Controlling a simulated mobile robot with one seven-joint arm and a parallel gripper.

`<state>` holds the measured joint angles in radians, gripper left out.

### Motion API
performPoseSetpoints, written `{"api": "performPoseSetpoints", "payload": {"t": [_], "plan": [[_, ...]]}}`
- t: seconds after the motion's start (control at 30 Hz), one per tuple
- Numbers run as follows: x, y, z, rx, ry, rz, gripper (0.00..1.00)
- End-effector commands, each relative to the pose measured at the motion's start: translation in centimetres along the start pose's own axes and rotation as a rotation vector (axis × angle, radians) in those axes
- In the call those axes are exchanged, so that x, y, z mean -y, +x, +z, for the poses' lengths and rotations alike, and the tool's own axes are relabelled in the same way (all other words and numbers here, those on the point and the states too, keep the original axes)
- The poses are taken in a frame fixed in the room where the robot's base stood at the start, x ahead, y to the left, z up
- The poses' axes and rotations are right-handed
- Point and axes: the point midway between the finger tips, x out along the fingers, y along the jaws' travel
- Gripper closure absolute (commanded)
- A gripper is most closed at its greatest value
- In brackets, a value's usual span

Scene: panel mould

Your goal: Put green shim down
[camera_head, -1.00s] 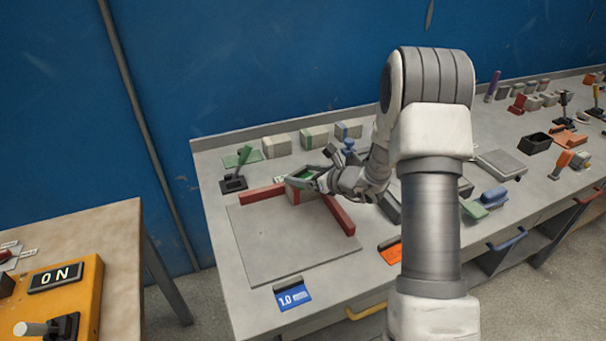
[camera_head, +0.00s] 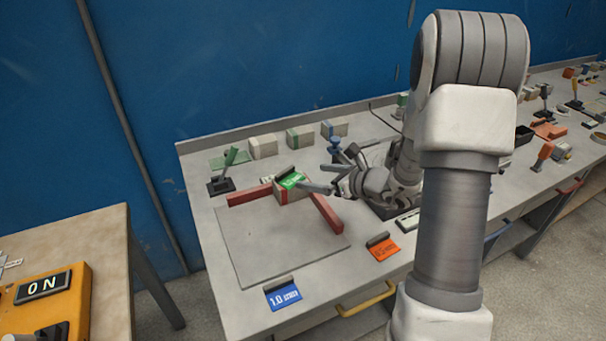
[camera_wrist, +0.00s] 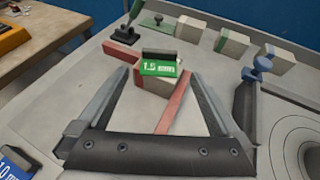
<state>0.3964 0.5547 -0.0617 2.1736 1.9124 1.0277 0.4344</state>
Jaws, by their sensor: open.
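The green shim (camera_head: 291,180), with a dark grip bar along its back edge, lies on top of a light block in the head view. In the wrist view the green shim (camera_wrist: 158,68) reads "1.5 mm". The block (camera_wrist: 150,96) stands in the corner between two red bars, one of which (camera_head: 327,214) runs toward the front. My gripper (camera_head: 322,178) is open and empty, to the right of the block and apart from the shim. In the wrist view its two fingers (camera_wrist: 160,78) are spread wide.
A blue 1.0 mm shim (camera_head: 283,293) and an orange shim (camera_head: 383,249) lie along the front edge. Several blocks (camera_head: 263,146) and a green-handled lever (camera_head: 227,172) stand behind. The grey plate (camera_head: 270,250) in front of the bars is clear.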

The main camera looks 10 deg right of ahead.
Motion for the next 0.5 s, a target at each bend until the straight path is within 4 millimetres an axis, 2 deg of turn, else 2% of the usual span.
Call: {"api": "performPoseSetpoints", "payload": {"t": [0.17,0.27,0.37,0.5], "plan": [[-0.2,-1.6,0.2,0.001,-0.007,0.005,0.0],[-1.4,-1.9,1.2,-0.003,-0.062,0.04,0.0],[-4.1,-2.4,3.0,-0.016,-0.184,0.116,0.0],[-9.1,-4.0,5.6,-0.044,-0.436,0.257,0.0]]}}
